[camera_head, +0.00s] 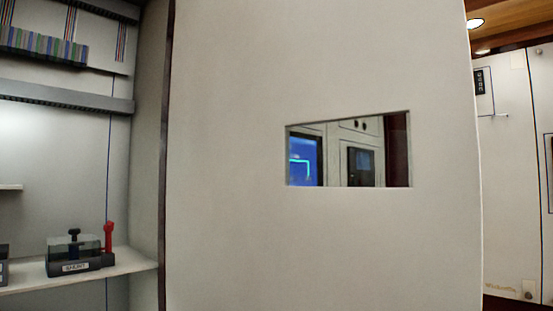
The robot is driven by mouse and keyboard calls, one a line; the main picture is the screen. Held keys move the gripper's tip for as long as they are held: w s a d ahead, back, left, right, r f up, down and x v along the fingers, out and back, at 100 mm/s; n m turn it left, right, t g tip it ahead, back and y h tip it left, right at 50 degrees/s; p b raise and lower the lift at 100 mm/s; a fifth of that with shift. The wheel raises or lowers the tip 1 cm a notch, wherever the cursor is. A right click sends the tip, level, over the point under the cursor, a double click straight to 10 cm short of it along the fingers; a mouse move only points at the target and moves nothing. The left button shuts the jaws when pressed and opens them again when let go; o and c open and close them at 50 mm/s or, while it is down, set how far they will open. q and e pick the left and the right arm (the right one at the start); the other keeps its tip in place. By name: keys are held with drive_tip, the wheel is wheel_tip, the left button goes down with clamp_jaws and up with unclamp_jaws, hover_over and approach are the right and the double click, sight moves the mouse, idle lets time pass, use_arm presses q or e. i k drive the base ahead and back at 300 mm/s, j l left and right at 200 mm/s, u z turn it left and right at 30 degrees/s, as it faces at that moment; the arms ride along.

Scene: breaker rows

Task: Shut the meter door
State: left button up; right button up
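The meter door (230,230) is a large pale grey panel that fills the middle of the head view. It has a rectangular window (348,150) right of its centre. The door stands swung out from the cabinet (150,130), whose inside shows open at the left. Through the window I see a blue lit screen and a grey panel with a dark display. Neither of my grippers is in the head view, so I cannot see how they stand relative to the door.
Inside the cabinet a shelf (110,272) bears a dark switch block labelled "SHORT" (75,262) with a red lever (109,236). A striped terminal strip (42,46) and wires are above. A white wall panel (512,200) stands beyond the door at the right.

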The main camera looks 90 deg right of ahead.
sight(244, 74)
drive_tip(key=z, duration=0.45)
drive_tip(key=k+l+z, duration=0.1)
drive_tip(key=z, duration=0.4)
drive_tip(key=l+z, duration=0.2)
drive_tip(key=z, duration=0.25)
drive_tip(key=l+z, duration=0.15)
drive_tip(key=z, duration=0.3)
drive_tip(key=l+z, duration=0.15)
drive_tip(key=z, duration=0.35)
drive_tip(key=l+z, duration=0.15)
drive_tip(key=z, duration=0.3)
drive_tip(key=i+l+u, duration=0.1)
drive_tip(key=l+u, duration=0.2)
drive_tip(key=u, duration=0.15)
drive_tip(key=l+u, duration=0.25)
drive_tip(key=u, duration=0.25)
drive_tip(key=l+u, duration=0.7)
drive_tip(key=u, duration=0.2)
drive_tip(key=k+l+u, duration=0.1)
drive_tip(key=k+l, duration=0.25)
drive_tip(key=i+j, duration=0.1)
drive_tip(key=j, duration=0.3)
